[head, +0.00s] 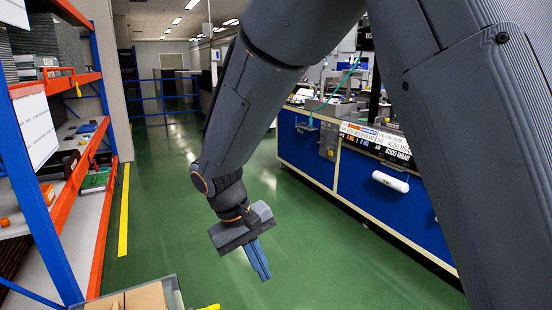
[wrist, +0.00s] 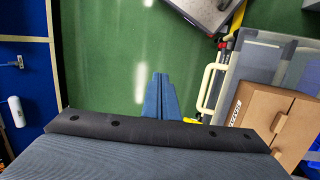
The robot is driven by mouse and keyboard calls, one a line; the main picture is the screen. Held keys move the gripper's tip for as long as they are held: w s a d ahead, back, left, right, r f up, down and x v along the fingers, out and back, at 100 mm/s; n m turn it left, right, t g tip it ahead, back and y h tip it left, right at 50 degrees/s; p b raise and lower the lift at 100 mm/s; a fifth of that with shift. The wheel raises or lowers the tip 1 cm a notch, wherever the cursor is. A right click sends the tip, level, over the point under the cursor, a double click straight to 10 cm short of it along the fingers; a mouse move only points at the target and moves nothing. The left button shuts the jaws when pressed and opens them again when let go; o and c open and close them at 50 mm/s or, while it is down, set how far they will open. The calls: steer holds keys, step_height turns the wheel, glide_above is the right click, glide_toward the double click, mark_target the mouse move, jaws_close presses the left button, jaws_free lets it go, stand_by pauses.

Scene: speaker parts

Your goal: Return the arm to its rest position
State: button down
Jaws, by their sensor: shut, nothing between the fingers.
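My gripper (head: 257,260) hangs at the end of my dark grey arm in the middle of the head view, above the green floor. Its blue-grey fingers are pressed together with nothing between them and point down and slightly right. In the wrist view the shut fingers (wrist: 160,92) show over the bare floor. My arm is bent, with its upper links filling the top and right of the head view. No speaker part can be made out near the gripper.
A blue and orange shelf rack (head: 62,190) stands at the left. A long blue workbench (head: 365,196) runs along the right. A cart with a cardboard box (wrist: 275,120) is close below. A yellow line (head: 124,212) marks the green floor (head: 165,190), which is clear between rack and bench.

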steer(key=s+d+r+m+y+p, duration=0.1)
steer(key=s+d+m, duration=0.1)
steer(key=s+d, duration=0.4)
steer(key=s+d+r+m+y+p, duration=0.2)
steer(key=s+d, duration=0.3)
steer(key=d, duration=1.1)
steer(key=shift+s+d+m+y, duration=0.3)
steer(key=shift+s+m, duration=0.1)
steer(key=shift+m, duration=0.3)
